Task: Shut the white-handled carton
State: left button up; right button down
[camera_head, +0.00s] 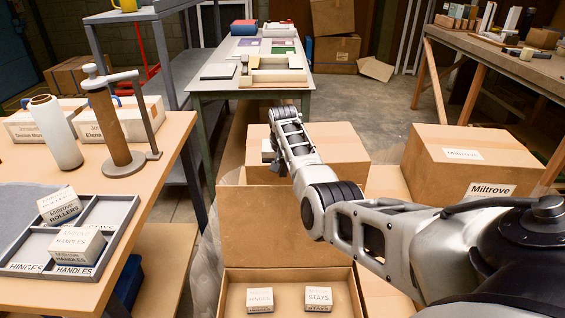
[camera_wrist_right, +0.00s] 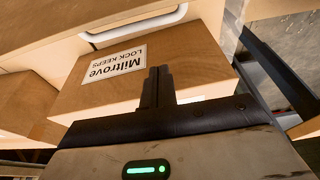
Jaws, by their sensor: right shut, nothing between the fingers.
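An open carton (camera_head: 230,300) stands at the bottom centre of the head view with its lid (camera_head: 270,225) raised upright behind the opening. Inside lie a small white box marked HINGES (camera_head: 260,299) and one marked STAYS (camera_head: 318,299). In the right wrist view a white-rimmed handle (camera_wrist_right: 135,26) shows on a pale brown panel; I cannot tell for sure that it is this carton's. My right gripper (camera_head: 268,151) is beyond the raised lid, partly hidden by my arm. Its fingers (camera_wrist_right: 158,85) are shut and empty, in front of a carton labelled LOCK KEEPS (camera_wrist_right: 135,75). My left gripper is out of view.
A closed carton (camera_head: 340,150) stands behind the lid, and another (camera_head: 480,155) to the right, beyond my arm. A wooden table (camera_head: 120,200) at left holds a divided tray (camera_head: 130,215) and rolls. A grey workbench (camera_head: 210,85) stands behind.

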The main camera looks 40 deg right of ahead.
pick_arm(q)
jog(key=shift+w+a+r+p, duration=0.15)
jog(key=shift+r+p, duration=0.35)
jog(key=shift+p, duration=0.6)
pick_arm(e)
jog(key=s+a, duration=0.1)
jog(key=s+a+f, duration=0.1)
jog(key=shift+s+a+f, duration=0.1)
jog(key=shift+s+f, duration=0.2)
